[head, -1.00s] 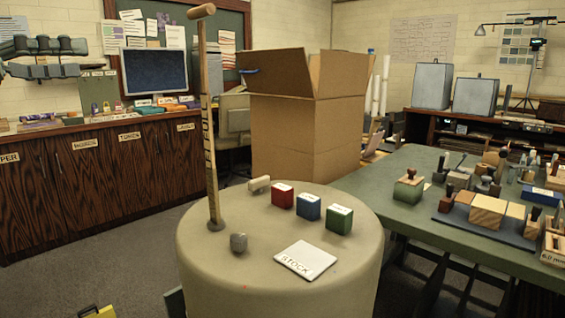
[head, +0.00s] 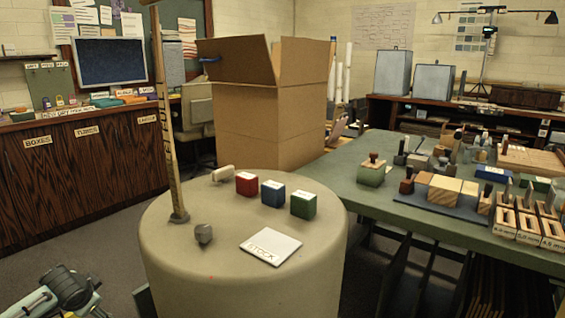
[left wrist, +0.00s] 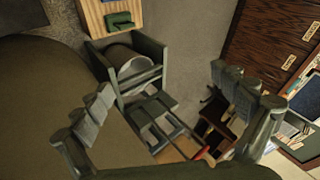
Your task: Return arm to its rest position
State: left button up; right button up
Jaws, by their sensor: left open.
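Part of my left arm (head: 65,292) shows at the lower left of the head view, beside the round pedestal (head: 240,290) and apart from it. In the left wrist view the two grey jointed fingers of my left gripper (left wrist: 165,92) stand wide apart, with nothing between them. My right arm and gripper are in neither view.
On the pedestal stand an upright wooden stick (head: 167,130), red (head: 246,184), blue (head: 272,193) and green (head: 303,204) blocks, a grey lump (head: 203,233) and a white STOCK card (head: 270,246). A cardboard box (head: 255,125) stands behind. A green table (head: 400,212) is at right.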

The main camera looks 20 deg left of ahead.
pick_arm(q)
jog(key=s+d+f+m+y, duration=0.1)
jog(key=s+f+m, duration=0.4)
jog(key=s+f, duration=0.5)
jog(key=s+d+f+n+h, duration=0.2)
jog(key=d+f, duration=0.3)
jog(key=d, duration=0.5)
jog(key=s+d+f+n+g+h, duration=0.1)
jog(key=d+f, duration=0.4)
jog(key=d, duration=0.6)
jog(key=s+d+f+n+g+h, duration=0.1)
jog(key=s+d+f+n+h, duration=0.2)
jog(key=d, duration=0.7)
notch_tip(320, 180, down, 2)
jog(key=shift+d+f, duration=0.25)
jog(key=shift+d, duration=0.05)
